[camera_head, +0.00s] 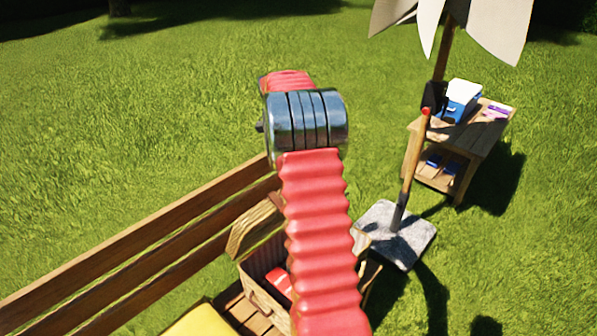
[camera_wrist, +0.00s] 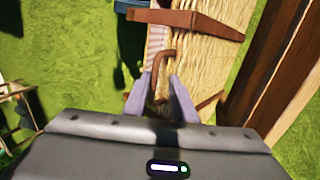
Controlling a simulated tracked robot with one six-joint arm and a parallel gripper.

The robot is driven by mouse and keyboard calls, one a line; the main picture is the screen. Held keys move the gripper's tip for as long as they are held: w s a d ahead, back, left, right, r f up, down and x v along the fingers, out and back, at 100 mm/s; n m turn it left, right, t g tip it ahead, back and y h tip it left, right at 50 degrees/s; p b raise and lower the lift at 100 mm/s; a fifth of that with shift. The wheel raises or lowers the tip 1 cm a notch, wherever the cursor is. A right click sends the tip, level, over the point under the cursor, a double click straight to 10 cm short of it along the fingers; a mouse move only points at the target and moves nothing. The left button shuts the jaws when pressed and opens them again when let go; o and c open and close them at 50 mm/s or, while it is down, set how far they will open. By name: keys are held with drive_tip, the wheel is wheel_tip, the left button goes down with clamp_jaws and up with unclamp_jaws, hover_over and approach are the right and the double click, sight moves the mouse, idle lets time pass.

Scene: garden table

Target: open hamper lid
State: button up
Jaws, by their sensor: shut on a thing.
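The wicker hamper (camera_head: 258,290) stands on the bench in the head view, partly behind my red arm. Its wicker lid (camera_head: 252,229) is raised and tilted, so the hamper's inside shows with something red (camera_head: 280,281) in it. In the wrist view the woven lid (camera_wrist: 205,55) fills the upper middle, with brown straps. A curved brown handle (camera_wrist: 164,56) at the lid's edge runs down between the fingers of my gripper (camera_wrist: 161,92), which is shut on it. The gripper is hidden in the head view.
The wooden bench's slatted back (camera_head: 135,250) runs along the left, with a yellow cushion (camera_head: 203,322) at the bottom. A small wooden table (camera_head: 470,140) holds a blue and white box (camera_head: 460,100).

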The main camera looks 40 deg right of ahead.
drive_tip(key=shift+o, duration=1.2)
drive_tip(key=shift+r, duration=0.1)
drive_tip(key=v, duration=1.3)
drive_tip(key=shift+w+r, duration=0.25)
